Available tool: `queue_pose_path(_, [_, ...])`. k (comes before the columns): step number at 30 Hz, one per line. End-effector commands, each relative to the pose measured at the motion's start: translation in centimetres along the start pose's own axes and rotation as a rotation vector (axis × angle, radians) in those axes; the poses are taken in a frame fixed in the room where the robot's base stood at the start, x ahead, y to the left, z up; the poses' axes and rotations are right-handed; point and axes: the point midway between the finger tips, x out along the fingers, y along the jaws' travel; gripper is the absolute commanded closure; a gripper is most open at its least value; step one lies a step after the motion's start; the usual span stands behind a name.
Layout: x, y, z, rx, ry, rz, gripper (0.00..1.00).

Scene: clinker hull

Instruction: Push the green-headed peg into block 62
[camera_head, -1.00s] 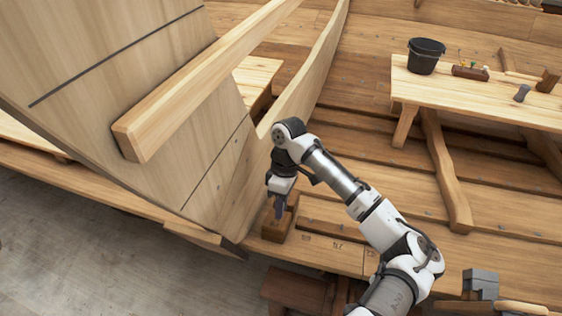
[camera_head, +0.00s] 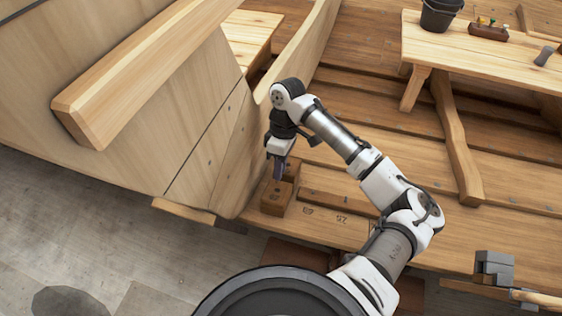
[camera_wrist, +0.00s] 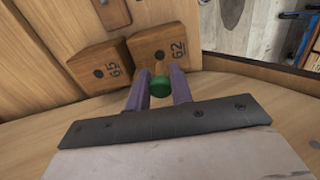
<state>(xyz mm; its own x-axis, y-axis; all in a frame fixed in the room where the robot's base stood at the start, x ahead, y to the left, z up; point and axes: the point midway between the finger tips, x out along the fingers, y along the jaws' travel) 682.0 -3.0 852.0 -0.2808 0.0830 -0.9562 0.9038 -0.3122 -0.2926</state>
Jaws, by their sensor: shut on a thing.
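My gripper (camera_wrist: 159,88) is shut on the green-headed peg (camera_wrist: 160,87). The green head sits between the purple fingers. The pale shaft points away from me towards block 62 (camera_wrist: 176,44). The shaft's end lies close to the dark hole in block 62's face; I cannot tell whether it has entered. Block 62 is a brown wooden block marked with its number. In the head view my gripper (camera_head: 278,172) is above a brown block (camera_head: 275,198) beside the hull planking, and the peg cannot be made out.
Block 65 (camera_wrist: 99,70), with its own dark hole, is left of block 62. A pale plank wall (camera_head: 240,150) rises close to my gripper's left. A bench (camera_head: 480,55) with a black bucket (camera_head: 439,15) and a peg rack (camera_head: 488,32) stands at the back right.

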Motion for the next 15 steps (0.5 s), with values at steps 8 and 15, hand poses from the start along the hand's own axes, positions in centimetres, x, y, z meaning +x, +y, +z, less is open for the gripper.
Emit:
queue_pose_path(8, [1.79,0.05,0.03,0.001,0.0,0.0,0.99])
queue_pose_path(15, [1.72,0.01,0.02,0.001,0.0,0.0,0.99])
